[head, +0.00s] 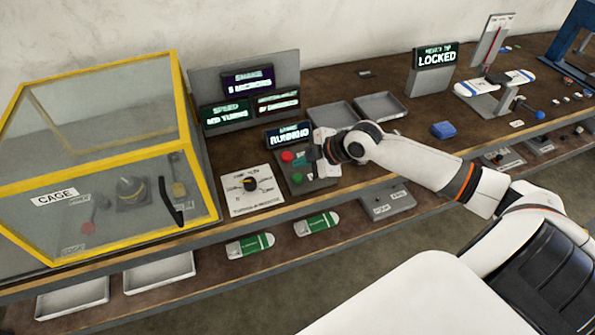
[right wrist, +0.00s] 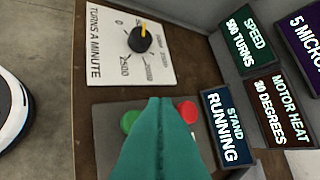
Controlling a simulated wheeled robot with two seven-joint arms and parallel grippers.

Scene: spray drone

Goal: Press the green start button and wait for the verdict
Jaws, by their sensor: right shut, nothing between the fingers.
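The green start button (head: 297,178) sits at the front of a small grey button panel (head: 318,184), with a red button (head: 287,156) behind it. In the right wrist view the green button (right wrist: 128,122) is left of my teal fingers and partly hidden by them; the red button (right wrist: 188,111) is to their right. My right gripper (head: 312,154) is shut and empty over the panel; its fingertips (right wrist: 160,101) show between the buttons. I cannot tell whether they touch anything. The stand display (head: 289,134) reads RUNNING. My left gripper is not in view.
A dial plate (head: 252,205) marked turns a minute lies left of the panel. The speed display (right wrist: 247,38) reads 500 turns, motor heat (right wrist: 277,100) 30 degrees. A yellow-framed cage (head: 92,165) stands left. Another display (head: 436,56) reads LOCKED. Two trays (head: 380,107) lie behind.

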